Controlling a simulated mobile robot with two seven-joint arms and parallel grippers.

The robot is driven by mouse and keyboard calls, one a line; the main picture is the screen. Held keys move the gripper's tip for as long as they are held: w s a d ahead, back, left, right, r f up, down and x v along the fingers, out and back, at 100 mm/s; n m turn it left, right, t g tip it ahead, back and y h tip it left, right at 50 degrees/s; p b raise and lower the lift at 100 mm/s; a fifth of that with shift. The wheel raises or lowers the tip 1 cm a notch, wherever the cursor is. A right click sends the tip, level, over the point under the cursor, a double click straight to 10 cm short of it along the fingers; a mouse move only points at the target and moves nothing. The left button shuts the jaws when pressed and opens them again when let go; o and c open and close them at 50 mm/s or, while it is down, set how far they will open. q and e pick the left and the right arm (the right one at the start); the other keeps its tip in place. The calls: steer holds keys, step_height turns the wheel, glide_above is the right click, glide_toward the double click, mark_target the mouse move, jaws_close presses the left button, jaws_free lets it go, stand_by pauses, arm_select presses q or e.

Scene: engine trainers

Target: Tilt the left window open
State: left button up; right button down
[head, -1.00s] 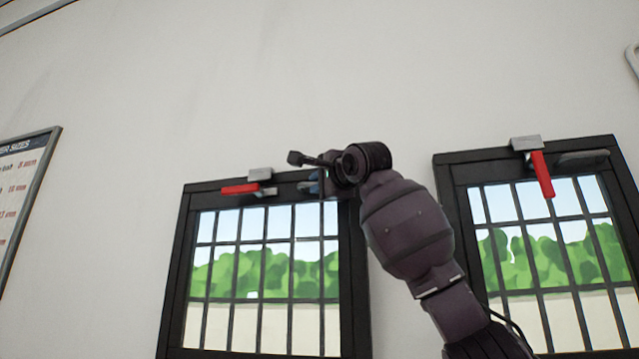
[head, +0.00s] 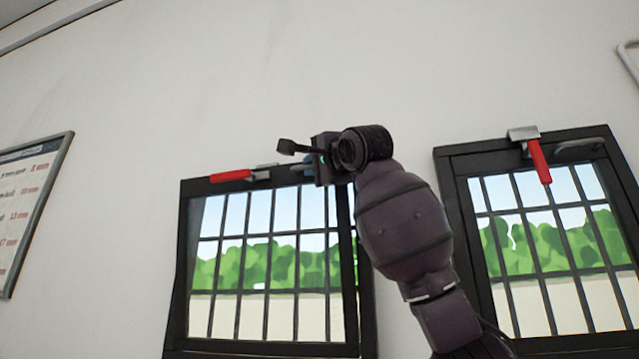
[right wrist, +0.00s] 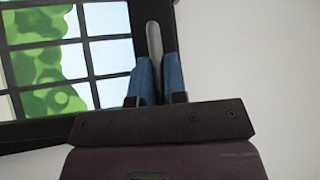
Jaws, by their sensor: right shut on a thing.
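The left window (head: 184,300) has a black frame and a barred sash, and stands left of centre in the head view. Its red lever (head: 231,176) lies level along the top edge. The sash leans out of its frame at the top, with a gap along the right side. My right gripper (head: 310,163) is at the sash's top right. In the right wrist view, its blue fingers (right wrist: 159,77) are shut on a grey handle (right wrist: 153,38), the window's pull bar. The arm hides part of the right frame. My left gripper is not in view.
A second black window (head: 452,200) stands at the right, with its red lever (head: 540,162) pointing down and a grey handle (head: 579,145) beside it. A framed sign (head: 38,200) hangs at the left. The wall (head: 300,70) above is bare.

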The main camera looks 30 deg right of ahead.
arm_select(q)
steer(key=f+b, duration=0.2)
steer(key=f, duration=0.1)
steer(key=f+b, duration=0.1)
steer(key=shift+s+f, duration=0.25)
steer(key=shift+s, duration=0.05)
arm_select(e)
steer(key=s+a+f+n+t+y, duration=0.1)
steer(key=s+a+f+n, duration=0.1)
steer(key=s+a, duration=0.2)
steer(key=shift+s+a+f, duration=0.2)
steer(key=shift+a+f, duration=0.2)
steer(key=shift+a, duration=0.15)
steer(key=c, duration=1.4)
jaws_free()
steer(key=shift+c, duration=0.2)
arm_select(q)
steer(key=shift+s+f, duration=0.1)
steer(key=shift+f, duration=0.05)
arm_select(e)
steer(key=shift+f, duration=0.1)
